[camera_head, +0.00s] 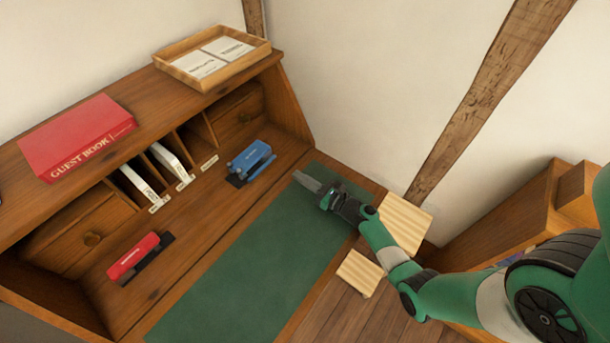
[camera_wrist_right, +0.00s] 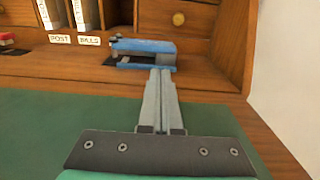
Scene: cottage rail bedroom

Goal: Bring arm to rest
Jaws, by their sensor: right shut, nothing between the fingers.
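My right arm comes in from the lower right in the head view. My right gripper (camera_head: 305,181) is over the right part of the green desk mat (camera_head: 235,255), with its fingers pointing left toward the desk's cubbies. Its fingers are together and empty, as also shows in the right wrist view (camera_wrist_right: 162,80). A blue stapler (camera_head: 250,160) sits on the desk beyond the fingertips. In the right wrist view the blue stapler (camera_wrist_right: 142,52) is just beyond the tips; I cannot tell whether they touch. My left gripper is out of view.
A red stapler (camera_head: 133,257) lies on the desk's left side. White envelopes (camera_head: 170,162) stand in labelled slots. A red guest book (camera_head: 77,136) and a wooden tray (camera_head: 210,62) with cards are on top. A wooden cabinet (camera_head: 510,225) stands at right. The mat's middle is clear.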

